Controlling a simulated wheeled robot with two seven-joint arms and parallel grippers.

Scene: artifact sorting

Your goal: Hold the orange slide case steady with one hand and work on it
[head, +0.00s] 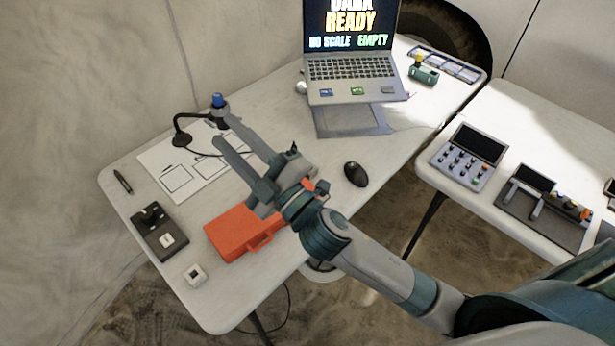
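The orange slide case (232,232) lies flat on the near part of the white table, with its handle on the side facing the lower right. It looks closed. My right gripper (227,130) reaches in from the right, over the case's far right end, and hides part of it. Its two fingers are spread apart and point to the upper left, past the case, with nothing visible between them. I cannot tell whether the gripper body touches the case. My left gripper is not in view.
A mouse (355,174) and laptop (355,70) are right. A second table (535,130) holds instruments.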

